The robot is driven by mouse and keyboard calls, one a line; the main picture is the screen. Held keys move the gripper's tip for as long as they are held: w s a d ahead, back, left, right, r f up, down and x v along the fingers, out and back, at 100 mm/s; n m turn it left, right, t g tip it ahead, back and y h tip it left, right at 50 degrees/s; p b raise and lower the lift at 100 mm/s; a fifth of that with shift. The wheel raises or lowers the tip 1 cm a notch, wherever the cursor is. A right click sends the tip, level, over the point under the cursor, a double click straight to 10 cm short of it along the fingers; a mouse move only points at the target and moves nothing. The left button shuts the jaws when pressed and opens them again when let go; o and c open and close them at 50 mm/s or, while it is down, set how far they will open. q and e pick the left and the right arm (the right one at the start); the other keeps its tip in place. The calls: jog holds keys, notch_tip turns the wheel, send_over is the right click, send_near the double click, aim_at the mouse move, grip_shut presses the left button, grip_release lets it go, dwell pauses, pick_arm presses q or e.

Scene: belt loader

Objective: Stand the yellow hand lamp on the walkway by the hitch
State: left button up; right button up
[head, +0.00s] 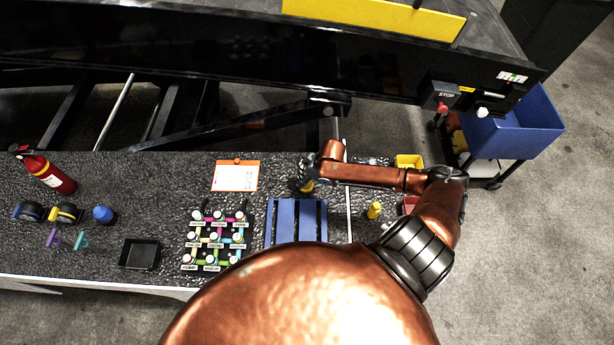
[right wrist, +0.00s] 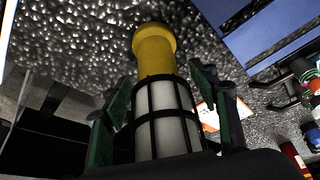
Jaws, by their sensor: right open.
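The yellow hand lamp (right wrist: 155,50) has a yellow body and a white lens in a black cage. In the right wrist view its yellow end points away from me toward the dark textured walkway, and its caged end is between my fingers. My right gripper (right wrist: 163,85) is open around the cage, with one green-padded finger on each side. In the head view the gripper (head: 306,172) is over the walkway (head: 290,168), and only a bit of the lamp's yellow (head: 307,186) shows below it. I cannot clearly make out the hitch. My left gripper is not in view.
Another yellow object (head: 374,211) stands right of the blue slatted rack (head: 283,222). An orange-edged sheet (head: 236,176), a labelled peg board (head: 214,240), a black tray (head: 140,254) and a red extinguisher (head: 48,175) are to the left. The black loader frame (head: 250,70) runs behind.

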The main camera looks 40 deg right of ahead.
jog(key=v, duration=1.2)
jog(key=shift+r, duration=0.1)
jog(key=shift+s+d, duration=0.1)
